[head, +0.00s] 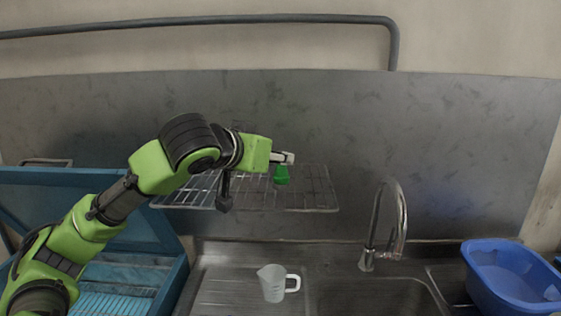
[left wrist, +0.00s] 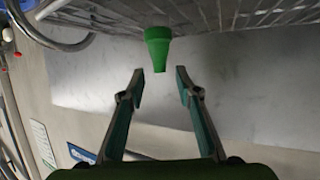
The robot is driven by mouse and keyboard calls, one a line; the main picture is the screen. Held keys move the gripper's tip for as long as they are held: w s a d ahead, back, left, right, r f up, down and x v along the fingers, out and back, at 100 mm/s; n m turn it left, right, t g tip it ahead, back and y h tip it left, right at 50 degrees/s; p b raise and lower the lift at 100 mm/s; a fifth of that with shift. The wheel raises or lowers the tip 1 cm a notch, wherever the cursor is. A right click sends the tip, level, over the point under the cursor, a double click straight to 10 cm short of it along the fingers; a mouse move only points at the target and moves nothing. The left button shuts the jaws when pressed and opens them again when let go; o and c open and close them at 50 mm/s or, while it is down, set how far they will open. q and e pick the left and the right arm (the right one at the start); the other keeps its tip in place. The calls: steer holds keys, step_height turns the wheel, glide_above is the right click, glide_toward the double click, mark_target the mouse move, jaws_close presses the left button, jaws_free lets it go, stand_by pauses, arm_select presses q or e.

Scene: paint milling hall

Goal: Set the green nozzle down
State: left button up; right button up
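The green nozzle (head: 282,175) stands on the wire rack (head: 315,197), wide end down, in the head view. In the left wrist view the nozzle (left wrist: 158,46) shows just beyond the fingertips, in line with the gap between them, its wide end against the rack wires. My left gripper (head: 287,158) is over the rack, right by the nozzle's top in the head view. In the left wrist view its two fingers (left wrist: 160,78) are apart with nothing between them. My right gripper is in neither view.
A clear measuring jug (head: 272,284) stands on the sink's drainboard (head: 225,292). A curved tap (head: 388,225) rises by the basin. A blue tub (head: 510,275) is at the right, a blue open-lidded unit (head: 130,275) at the left. The rack's right part is bare.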

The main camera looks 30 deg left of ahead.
arm_select(q)
steer(key=v, duration=0.8)
steer(key=shift+s+b, duration=0.3)
steer(key=shift+b, duration=0.15)
